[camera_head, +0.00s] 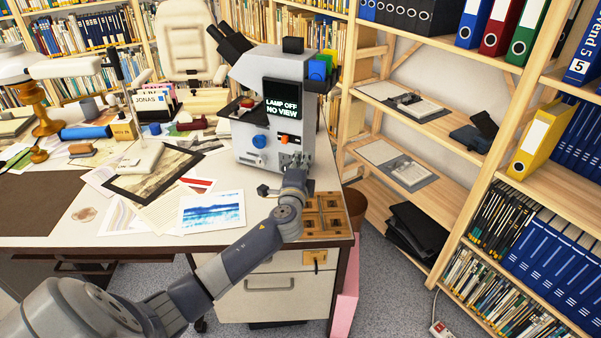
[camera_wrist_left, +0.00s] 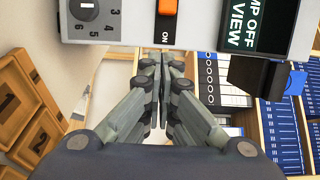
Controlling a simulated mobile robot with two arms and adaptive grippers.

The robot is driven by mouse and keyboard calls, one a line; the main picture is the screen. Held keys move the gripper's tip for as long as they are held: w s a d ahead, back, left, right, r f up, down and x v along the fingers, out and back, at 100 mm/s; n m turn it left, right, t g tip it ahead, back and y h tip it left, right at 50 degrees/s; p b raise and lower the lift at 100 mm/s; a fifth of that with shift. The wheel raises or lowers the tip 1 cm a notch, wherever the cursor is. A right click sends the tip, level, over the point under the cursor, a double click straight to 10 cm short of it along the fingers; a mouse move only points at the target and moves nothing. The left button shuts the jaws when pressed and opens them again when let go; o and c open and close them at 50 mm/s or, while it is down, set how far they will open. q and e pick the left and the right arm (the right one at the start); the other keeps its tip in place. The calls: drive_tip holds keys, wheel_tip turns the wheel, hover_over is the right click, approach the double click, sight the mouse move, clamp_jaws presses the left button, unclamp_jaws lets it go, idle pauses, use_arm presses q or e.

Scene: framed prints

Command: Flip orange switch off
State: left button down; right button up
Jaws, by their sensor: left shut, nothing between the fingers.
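The orange switch (camera_head: 284,140) is on the front of the grey microscope (camera_head: 258,155) on the desk. In the left wrist view the orange switch (camera_wrist_left: 167,7) is cut by the top edge, with a black part and an "ON" label below it. The screen (camera_head: 281,106) reads "LAMP OFF NO VIEW". My left gripper (camera_head: 293,162) is just below the switch in the head view, close to the microscope's front. In the left wrist view its fingers (camera_wrist_left: 162,62) are together and empty, pointing toward the panel below the switch. Contact cannot be told. My right gripper is not in view.
A blue knob (camera_head: 259,141) sits left of the switch, and a numbered dial (camera_wrist_left: 84,8) shows in the wrist view. Numbered wooden squares (camera_head: 325,215) lie at the desk's right corner. Prints and papers (camera_head: 212,211) cover the desk. Shelves (camera_head: 440,150) stand at right.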

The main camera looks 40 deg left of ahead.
use_arm(q)
drive_tip(key=v, duration=0.5)
drive_tip(key=shift+s+d+r, duration=0.15)
drive_tip(key=shift+s+d, duration=0.05)
drive_tip(key=shift+d, duration=0.15)
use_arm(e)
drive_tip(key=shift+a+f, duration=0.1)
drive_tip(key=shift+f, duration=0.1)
